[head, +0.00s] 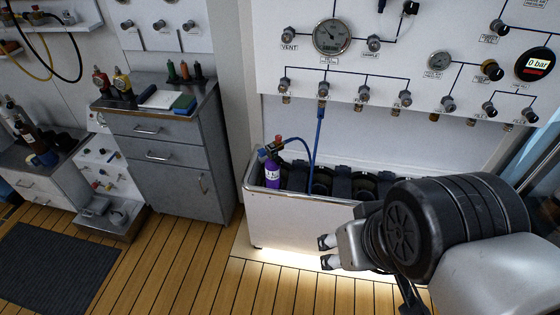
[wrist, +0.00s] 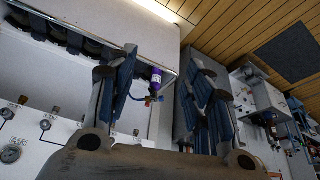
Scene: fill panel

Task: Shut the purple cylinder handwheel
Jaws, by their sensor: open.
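The purple cylinder (head: 272,179) stands upright at the left end of the white trough. It also shows in the wrist view (wrist: 156,77), upside down between my fingers but beyond them. A valve (head: 271,148) with reddish and blue parts sits on its top, with a blue hose attached. Which part is the handwheel is too small to tell for sure. My gripper (head: 325,252) is open and empty, in front of the trough, to the right of and lower in the picture than the cylinder. In the wrist view its two fingers (wrist: 163,62) stand wide apart, touching nothing.
A grey cabinet (head: 175,175) stands left. The wooden floor (head: 190,265) before it is clear.

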